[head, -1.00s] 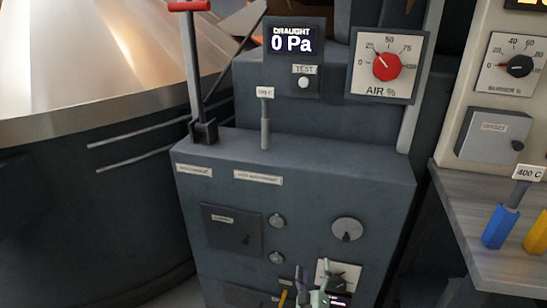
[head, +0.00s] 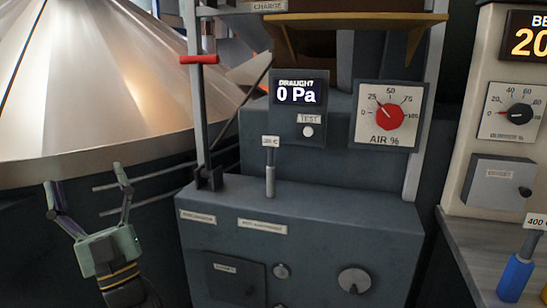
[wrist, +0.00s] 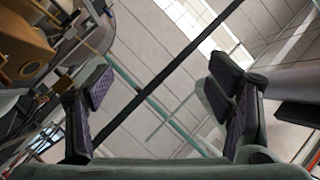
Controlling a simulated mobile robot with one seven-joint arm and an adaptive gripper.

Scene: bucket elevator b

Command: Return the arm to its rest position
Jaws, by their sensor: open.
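My gripper (head: 88,190) is at the lower left of the head view, fingers pointing up and spread apart, with nothing between them. It is in front of the dark base below the large metal cone. In the wrist view my gripper (wrist: 160,110) also shows open and empty, its two dark pads wide apart. Behind the fingers the wrist view shows a tiled ceiling (wrist: 150,60) with beams and light panels, so the gripper faces upward.
A dark control cabinet (head: 320,215) stands right of my gripper, with a red-handled lever (head: 199,60), a small upright lever (head: 270,165), a draught display (head: 297,92) reading 0 Pa and a red air dial (head: 389,116). The metal cone (head: 90,80) is behind the gripper.

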